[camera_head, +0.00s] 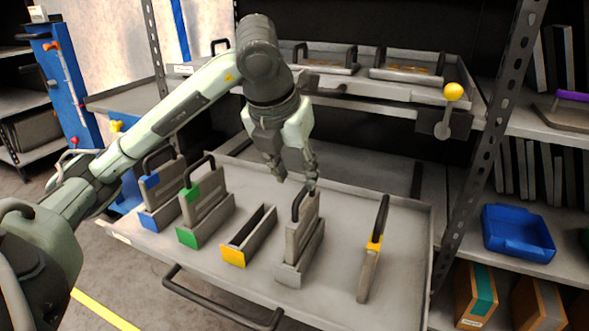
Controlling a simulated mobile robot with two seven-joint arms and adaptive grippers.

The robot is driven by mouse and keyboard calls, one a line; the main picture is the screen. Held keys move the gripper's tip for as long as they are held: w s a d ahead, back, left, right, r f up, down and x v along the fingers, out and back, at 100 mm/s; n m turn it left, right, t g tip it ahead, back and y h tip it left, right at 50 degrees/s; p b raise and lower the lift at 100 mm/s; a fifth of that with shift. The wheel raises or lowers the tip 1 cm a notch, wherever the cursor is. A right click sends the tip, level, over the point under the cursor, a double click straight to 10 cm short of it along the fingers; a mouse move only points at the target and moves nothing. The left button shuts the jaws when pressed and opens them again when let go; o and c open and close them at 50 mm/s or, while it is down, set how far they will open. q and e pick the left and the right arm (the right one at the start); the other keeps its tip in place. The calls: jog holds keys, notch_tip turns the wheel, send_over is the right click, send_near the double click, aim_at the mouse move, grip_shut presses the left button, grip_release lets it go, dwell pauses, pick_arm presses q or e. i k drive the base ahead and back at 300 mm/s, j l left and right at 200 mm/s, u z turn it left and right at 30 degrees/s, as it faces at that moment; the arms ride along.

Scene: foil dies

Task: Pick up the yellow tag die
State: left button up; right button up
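The yellow tag die (369,268) is a thin grey plate with a dark loop handle and a yellow tag (375,243). It stands on edge on the right part of the pulled-out drawer tray (405,290), apart from the other dies. My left gripper (296,183) points down over the tray, left of the yellow tag die and clear of it. Its fingers are apart with nothing seen between them. One fingertip is close to or overlaps the handle of a grey die (303,228); I cannot tell if they touch. My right gripper is out of view.
An empty yellow-fronted holder (233,256) sits left of the grey die. Green-tagged (188,237) and blue-tagged (149,221) dies stand further left. A rack upright (470,180) rises right of the tray. A yellow knob (453,91) sits on the upper drawer.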

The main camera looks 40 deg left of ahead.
aim_at(374, 242)
jog(key=k+l, duration=0.15)
jog(key=k, duration=0.35)
jog(key=k+l, duration=0.2)
jog(key=k, duration=0.25)
jog(key=k+l, duration=0.15)
jog(key=k, duration=0.35)
